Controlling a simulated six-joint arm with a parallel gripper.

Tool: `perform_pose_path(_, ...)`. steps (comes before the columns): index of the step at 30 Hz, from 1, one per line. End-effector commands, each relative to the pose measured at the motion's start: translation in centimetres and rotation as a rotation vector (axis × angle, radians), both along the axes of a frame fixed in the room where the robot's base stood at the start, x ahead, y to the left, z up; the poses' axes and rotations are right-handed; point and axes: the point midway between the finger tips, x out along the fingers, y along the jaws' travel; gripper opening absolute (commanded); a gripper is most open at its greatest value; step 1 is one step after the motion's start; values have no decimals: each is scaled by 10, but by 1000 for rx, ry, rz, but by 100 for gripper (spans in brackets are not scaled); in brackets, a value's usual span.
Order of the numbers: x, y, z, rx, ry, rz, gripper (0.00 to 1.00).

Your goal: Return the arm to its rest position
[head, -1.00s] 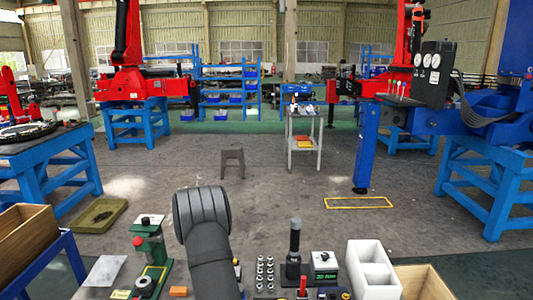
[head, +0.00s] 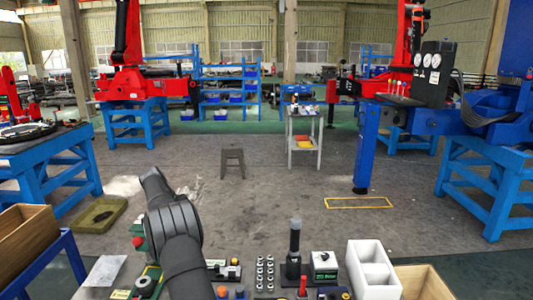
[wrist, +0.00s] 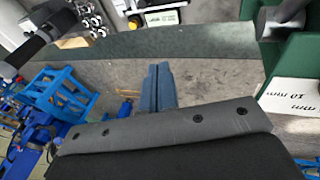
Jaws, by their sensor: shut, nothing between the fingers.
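My gripper (wrist: 159,70) shows in the wrist view as two blue-grey fingers pressed together, with nothing between them. They hang over the grey floor, clear of any object. In the head view my dark grey arm (head: 178,230) is raised at the front, bent left of the middle. I cannot make out the fingers there. The arm covers part of a green stand (head: 137,240) at its left.
A wooden box (head: 425,283) is at right, another (head: 25,240) at left. A stool (head: 232,160) stands beyond.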

Motion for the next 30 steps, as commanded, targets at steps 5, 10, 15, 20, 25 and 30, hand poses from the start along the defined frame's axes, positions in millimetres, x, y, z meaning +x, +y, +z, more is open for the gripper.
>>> perform_pose_path(5, 4, -9, -32, 3, 13, -1, 0)
perform_pose_path(10, 11, -21, -64, 3, 12, 1, 0)
perform_pose_path(15, 17, -33, -95, 3, 12, 1, 0)
perform_pose_path(20, 11, -18, -57, 6, 5, 3, 0)
perform_pose_path(25, 5, -9, -32, 5, 6, 1, 0)
perform_pose_path(30, 2, -3, -17, 5, 9, 0, 0)
